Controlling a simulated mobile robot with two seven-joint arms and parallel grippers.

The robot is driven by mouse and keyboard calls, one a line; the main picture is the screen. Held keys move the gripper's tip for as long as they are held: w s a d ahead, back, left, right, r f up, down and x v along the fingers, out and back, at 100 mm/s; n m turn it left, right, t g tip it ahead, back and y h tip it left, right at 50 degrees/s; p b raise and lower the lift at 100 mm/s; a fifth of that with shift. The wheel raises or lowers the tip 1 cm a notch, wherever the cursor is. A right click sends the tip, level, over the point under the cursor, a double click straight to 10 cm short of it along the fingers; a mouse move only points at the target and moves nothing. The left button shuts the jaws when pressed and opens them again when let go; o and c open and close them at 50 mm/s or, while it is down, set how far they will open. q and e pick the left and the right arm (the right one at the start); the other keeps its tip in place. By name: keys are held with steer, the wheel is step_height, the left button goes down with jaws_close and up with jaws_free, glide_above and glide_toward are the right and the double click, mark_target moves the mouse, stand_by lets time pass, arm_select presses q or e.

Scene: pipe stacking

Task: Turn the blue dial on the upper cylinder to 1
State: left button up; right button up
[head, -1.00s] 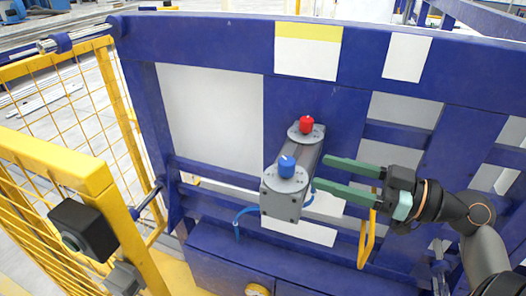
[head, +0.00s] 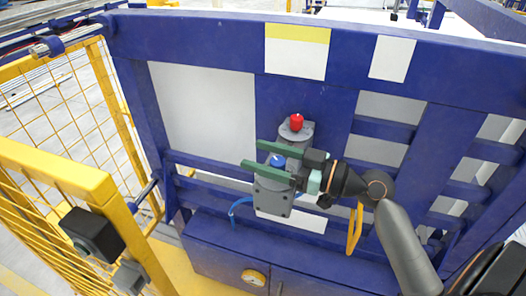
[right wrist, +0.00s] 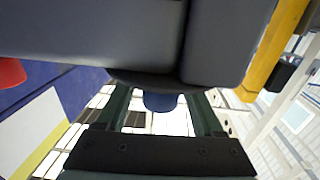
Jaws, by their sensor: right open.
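A grey cylinder unit (head: 272,197) is mounted on the blue frame, with a blue dial (head: 278,160) at its near end. A red knob (head: 296,122) sits at its far end. My right gripper (head: 254,155) comes in from the right with its two green fingers apart, one on each side of the blue dial. In the right wrist view the blue dial (right wrist: 160,102) shows between the open fingers, partly hidden by the grey body (right wrist: 150,45). I cannot tell whether the fingers touch it. No number on the dial is readable. My left gripper is not in view.
The blue frame (head: 200,35) with white panels stands behind the cylinder. A yellow mesh guard (head: 60,180) is at the left, with a black box (head: 90,232) on it. A yellow handle (head: 354,230) hangs to the right below my arm. A blue hose (head: 235,208) runs beside the cylinder.

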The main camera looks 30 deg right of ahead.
jaws_close()
stand_by(0.6)
